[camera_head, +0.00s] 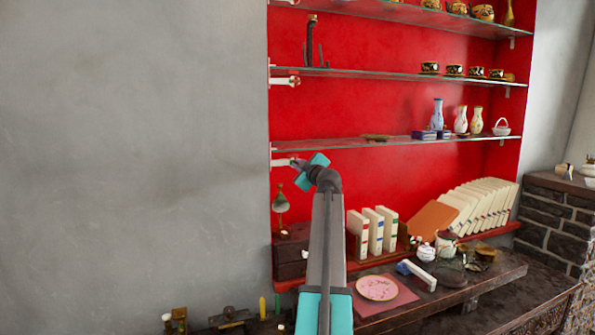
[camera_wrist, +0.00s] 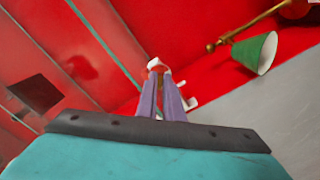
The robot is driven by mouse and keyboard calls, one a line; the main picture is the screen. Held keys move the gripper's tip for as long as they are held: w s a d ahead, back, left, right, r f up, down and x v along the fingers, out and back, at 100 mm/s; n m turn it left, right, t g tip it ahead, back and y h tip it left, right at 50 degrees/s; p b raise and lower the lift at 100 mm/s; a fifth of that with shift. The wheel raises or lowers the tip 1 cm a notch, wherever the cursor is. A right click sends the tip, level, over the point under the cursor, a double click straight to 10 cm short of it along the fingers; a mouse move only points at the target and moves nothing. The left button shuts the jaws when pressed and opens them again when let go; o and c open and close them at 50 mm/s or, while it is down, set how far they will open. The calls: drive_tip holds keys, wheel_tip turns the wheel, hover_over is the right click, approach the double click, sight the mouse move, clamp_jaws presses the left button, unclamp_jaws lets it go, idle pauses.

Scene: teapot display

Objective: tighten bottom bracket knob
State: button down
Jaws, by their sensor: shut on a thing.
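The bottom bracket knob (camera_head: 280,162) is a small whitish piece at the left end of the lowest glass shelf (camera_head: 350,144), partly hidden by my gripper (camera_head: 296,163). In the wrist view, my gripper's two purple fingers (camera_wrist: 165,82) reach forward nearly together, closed on the knob. The white end of the knob (camera_wrist: 154,64) shows around the fingertips, with a brownish bit between them. The exact contact is hard to make out.
Two more brackets hold the higher shelves, including the middle bracket (camera_head: 284,82). A small lamp (camera_head: 281,203) stands below; its green shade (camera_wrist: 257,53) is near my wrist. Books (camera_head: 375,230) and a pink plate (camera_head: 377,288) are lower. The grey wall at left is clear.

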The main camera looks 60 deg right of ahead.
drive_tip(key=shift+w+r+m, duration=0.1)
drive_tip(key=shift+m, duration=13.2)
drive_tip(key=c, duration=1.9)
unclamp_jaws()
drive_tip(key=shift+w, duration=0.1)
drive_tip(key=shift+a, duration=0.1)
